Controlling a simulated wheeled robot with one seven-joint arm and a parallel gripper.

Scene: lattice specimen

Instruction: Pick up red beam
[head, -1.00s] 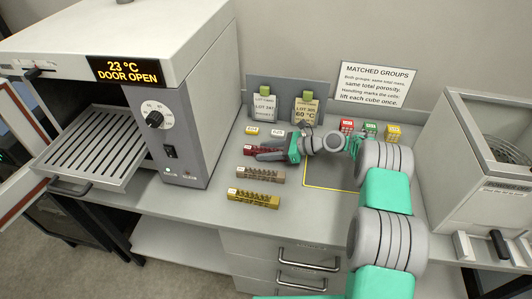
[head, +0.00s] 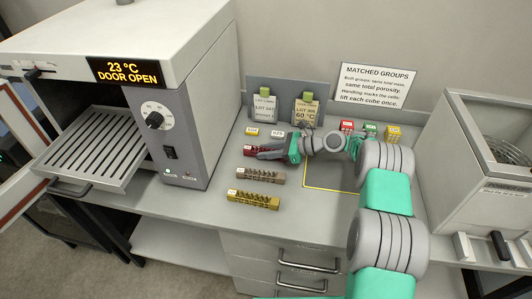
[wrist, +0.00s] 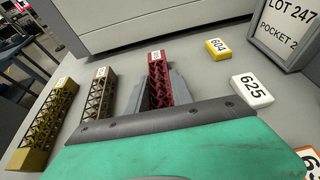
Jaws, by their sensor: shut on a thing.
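The red beam (wrist: 159,82) is a dark red lattice bar with a white label at its far end. In the wrist view it lies between the grey fingers of my gripper (wrist: 160,90), which is shut on it. In the head view the red beam (head: 249,149) is mostly hidden behind my gripper (head: 268,151), with its left end showing. It appears on or just above the bench; I cannot tell which.
A brown lattice beam (head: 260,175) and a yellow one (head: 253,199) lie nearer the front edge. A yellow tag (wrist: 217,46) and a white tag (wrist: 251,90) lie to the right. The oven (head: 180,120) stands left with its rack (head: 92,145) out. Small coloured cubes (head: 369,130) stand behind.

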